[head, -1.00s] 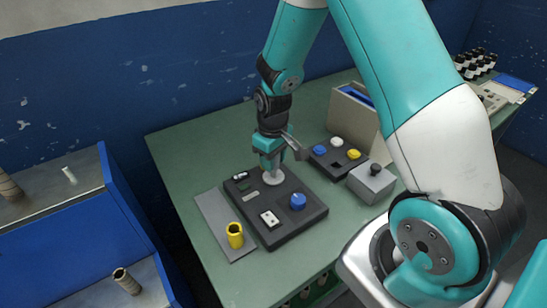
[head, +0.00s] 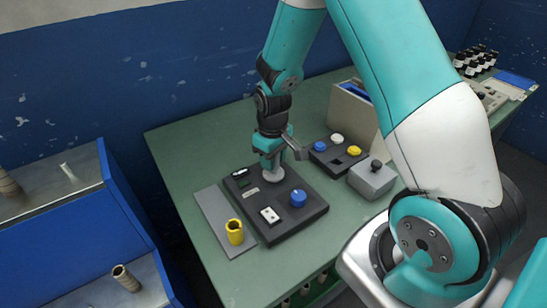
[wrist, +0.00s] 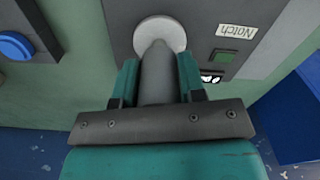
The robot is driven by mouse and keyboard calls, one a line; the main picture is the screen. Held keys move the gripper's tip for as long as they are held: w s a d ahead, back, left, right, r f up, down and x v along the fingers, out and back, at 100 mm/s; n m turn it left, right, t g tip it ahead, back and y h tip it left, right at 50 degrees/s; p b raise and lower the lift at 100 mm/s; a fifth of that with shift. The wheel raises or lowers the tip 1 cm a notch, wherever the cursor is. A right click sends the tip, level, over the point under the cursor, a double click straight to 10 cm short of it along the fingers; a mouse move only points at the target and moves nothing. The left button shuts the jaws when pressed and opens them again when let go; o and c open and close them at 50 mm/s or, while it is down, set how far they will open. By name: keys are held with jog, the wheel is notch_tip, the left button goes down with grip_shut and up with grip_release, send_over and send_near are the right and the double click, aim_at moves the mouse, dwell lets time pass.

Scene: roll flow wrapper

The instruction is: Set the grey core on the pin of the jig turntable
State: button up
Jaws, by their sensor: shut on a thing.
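My gripper (wrist: 158,76) points down at the dark jig (head: 285,222) on the green bench. Its two teal fingers are shut on the grey core (wrist: 157,78), a plain grey cylinder that shows between them in the wrist view. Beyond the core's far end is the pale round turntable disc (wrist: 160,29), which also shows below my gripper (head: 269,161) in the head view (head: 265,182). The core lines up with the disc in the wrist view. The pin is hidden, and I cannot tell whether the core is around it or touching the disc.
A yellow core (head: 235,231) stands on a grey plate (head: 212,222) to the left. A button box (head: 336,159) and a grey lever box (head: 372,181) stand close on the right.

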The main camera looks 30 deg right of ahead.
jog(key=shift+f, duration=0.25)
jog(key=shift+f+b, duration=0.7)
jog(key=shift+f, duration=0.1)
jog(key=shift+f, duration=0.15)
dwell(0.3)
jog(key=o, duration=1.5)
jog(key=shift+c, duration=0.2)
notch_tip(320, 180, up, 8)
jog(key=p, duration=0.7)
